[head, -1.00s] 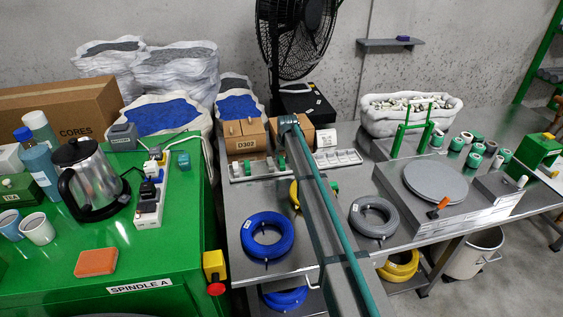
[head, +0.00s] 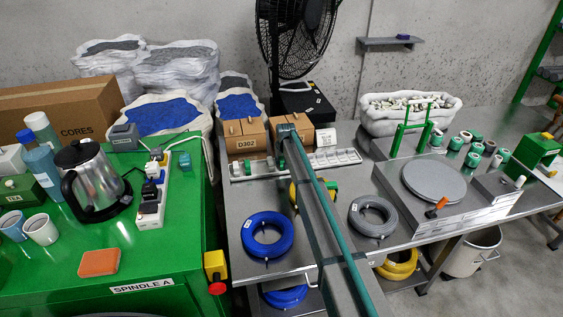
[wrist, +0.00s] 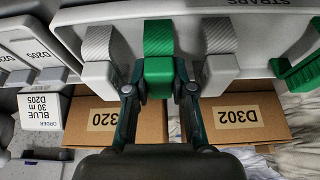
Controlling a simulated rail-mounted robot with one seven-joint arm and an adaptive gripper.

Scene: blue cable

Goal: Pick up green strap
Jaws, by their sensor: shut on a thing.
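A green strap (wrist: 159,40) hangs in the rack marked STRAPS, in the middle of the wrist view, with a thick green block at its near end. My gripper (wrist: 160,90) has one finger on each side of this block and is shut on it. A pale strap (wrist: 98,44) is close on the left and another pale strap (wrist: 219,38) is close on the right. A second green strap (wrist: 298,72) shows at the right edge. In the head view my arm hides part of the rack (head: 320,160), and the grip cannot be made out there.
Two cardboard boxes, D320 (wrist: 108,118) and D302 (wrist: 236,118), stand close by my fingers. A blue cable coil (head: 267,235) and a grey cable coil (head: 374,216) lie on the metal table. A large fan (head: 298,40) stands behind.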

